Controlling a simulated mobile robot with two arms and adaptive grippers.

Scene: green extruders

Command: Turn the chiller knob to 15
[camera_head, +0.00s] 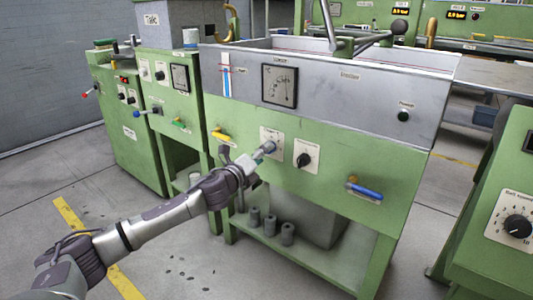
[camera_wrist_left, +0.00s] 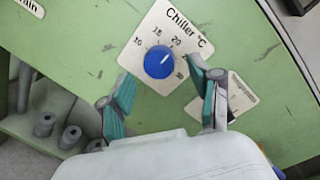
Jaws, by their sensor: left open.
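The chiller knob (camera_wrist_left: 158,62) is a round blue dial on a white plate (camera_wrist_left: 141,55) marked "Chiller °C", fixed to the green machine front. Its white pointer line points to the upper right, roughly toward the 20 mark; the 15 mark is above the knob. My left gripper (camera_wrist_left: 162,74) is open, with one teal-padded finger on each side of the knob, apparently not touching it. In the head view my left gripper (camera_head: 262,153) is in front of the chiller plate (camera_head: 270,138) and hides most of the knob. My right gripper is not seen.
A black knob (camera_head: 305,160) on another white plate is just right of the chiller plate. A blue handle (camera_head: 365,190) and a yellow handle (camera_head: 220,135) stick out of the same front. Several grey cylinders (camera_head: 270,225) stand on the lower shelf.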

